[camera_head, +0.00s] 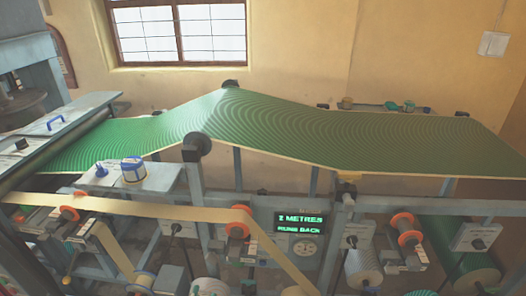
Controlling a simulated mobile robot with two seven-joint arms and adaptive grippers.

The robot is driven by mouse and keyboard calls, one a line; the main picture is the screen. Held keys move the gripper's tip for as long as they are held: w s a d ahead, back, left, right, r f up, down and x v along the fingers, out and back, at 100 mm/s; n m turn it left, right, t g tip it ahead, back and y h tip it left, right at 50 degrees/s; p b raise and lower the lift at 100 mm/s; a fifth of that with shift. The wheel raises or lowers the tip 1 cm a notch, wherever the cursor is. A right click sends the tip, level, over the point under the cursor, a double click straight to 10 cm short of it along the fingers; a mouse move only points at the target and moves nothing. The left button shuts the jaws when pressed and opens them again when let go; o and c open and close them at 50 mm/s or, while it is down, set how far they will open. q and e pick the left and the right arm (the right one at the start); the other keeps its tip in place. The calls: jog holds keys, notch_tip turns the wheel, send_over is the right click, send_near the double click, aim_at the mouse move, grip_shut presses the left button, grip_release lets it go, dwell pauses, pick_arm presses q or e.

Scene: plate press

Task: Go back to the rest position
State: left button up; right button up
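Neither of my grippers nor my arms shows in the head view. A wide green patterned web (375,140) runs across the machine, rising over a peak in the middle and sloping down to a roller at the left. A small display (299,223) on the machine's front has two lines of green text; the first reads "2 METRES" and the second appears to end in "BACK". A narrow tan strip (150,207) runs below the web and bends down towards the lower right.
A blue-and-white jar (133,170) and a small blue-knobbed piece (101,169) stand on a grey ledge. Several orange-ringed rollers (404,221) and spools (363,268) line the front. A press-like block (22,85) stands at the left. A window (180,32) is in the back wall.

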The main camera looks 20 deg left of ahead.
pick_arm(q)
jog(key=s+d+f+m+g+h, duration=0.2)
jog(key=s+d+f+m+g, duration=0.1)
jog(key=f, duration=0.6)
jog(key=s+d+f+m+g+h, duration=0.1)
jog(key=s+d+f+m+g, duration=0.2)
jog(key=f, duration=0.6)
jog(key=s+d+f+m+g+h, duration=0.2)
jog(key=s+f+m+g, duration=0.15)
jog(key=f, duration=0.65)
jog(key=s+a+f+m+g, duration=0.1)
jog(key=s+f+m+g, duration=0.1)
jog(key=s, duration=0.5)
jog(key=s+a+f+m+g, duration=0.1)
jog(key=s+f+m+g, duration=0.1)
jog(key=s+f, duration=0.3)
jog(key=s+a+f+m+g+y+b, duration=0.1)
jog(key=s+f+m+g, duration=0.1)
jog(key=s, duration=0.6)
notch_tip(320, 180, down, 2)
jog(key=shift+s+f+g, duration=0.15)
jog(key=shift+s+g, duration=0.15)
jog(key=shift+g, duration=0.25)
